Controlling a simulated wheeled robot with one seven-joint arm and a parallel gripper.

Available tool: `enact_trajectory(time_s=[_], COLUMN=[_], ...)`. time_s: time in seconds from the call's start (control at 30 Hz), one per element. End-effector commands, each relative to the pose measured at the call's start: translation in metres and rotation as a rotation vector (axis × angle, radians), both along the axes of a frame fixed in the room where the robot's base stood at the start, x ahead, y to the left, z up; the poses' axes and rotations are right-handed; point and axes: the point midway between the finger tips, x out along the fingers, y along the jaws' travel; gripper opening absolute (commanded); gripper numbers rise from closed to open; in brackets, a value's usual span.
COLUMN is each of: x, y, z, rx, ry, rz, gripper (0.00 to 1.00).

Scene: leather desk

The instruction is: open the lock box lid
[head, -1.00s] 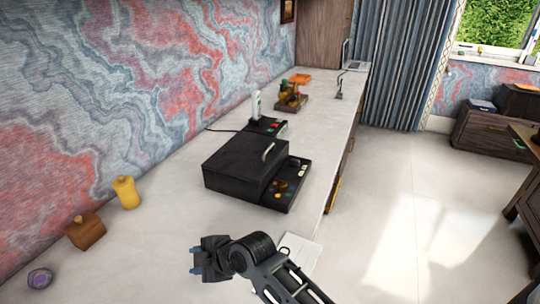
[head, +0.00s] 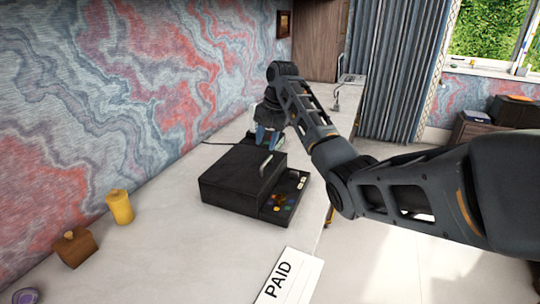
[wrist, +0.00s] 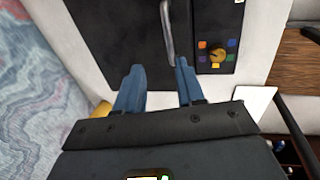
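The lock box (head: 235,172) is a black box on the pale desk, and its lid is shut. A silver bar handle (head: 265,165) stands on its lid near the right edge; it also shows in the wrist view (wrist: 168,35). A lower black panel (head: 288,198) with coloured buttons and a yellow dial (wrist: 216,55) is at its right side. My gripper (head: 267,140) points down above the far side of the box. In the wrist view its blue fingers (wrist: 158,72) are apart with nothing between them, and the handle lies just beyond their tips.
A white PAID card (head: 285,280) lies in front of the box. A yellow canister (head: 120,207), a wooden box (head: 76,248) and a purple object (head: 28,296) stand along the wall at left. The desk between them and the lock box is clear.

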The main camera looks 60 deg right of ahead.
Motion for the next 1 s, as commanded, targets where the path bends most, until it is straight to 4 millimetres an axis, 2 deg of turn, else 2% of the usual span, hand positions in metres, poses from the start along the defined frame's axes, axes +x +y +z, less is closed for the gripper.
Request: enact_trajectory(time_s=[0.03, 0.17, 0.27, 0.63, 0.8, 1.0], x=[-0.006, -0.013, -0.012, -0.001, 0.001, 0.002], y=[-0.008, -0.016, -0.016, -0.015, -0.015, -0.015], z=[0.006, 0.01, 0.001, -0.051, -0.061, -0.063], rx=[-0.003, -0.001, 0.0, 0.0, -0.002, -0.003], ry=[0.017, 0.039, 0.042, 0.039, 0.038, 0.037], rz=[0.008, 0.021, 0.022, 0.022, 0.022, 0.021], gripper=[0.38, 0.38, 0.38, 0.38, 0.38, 0.38])
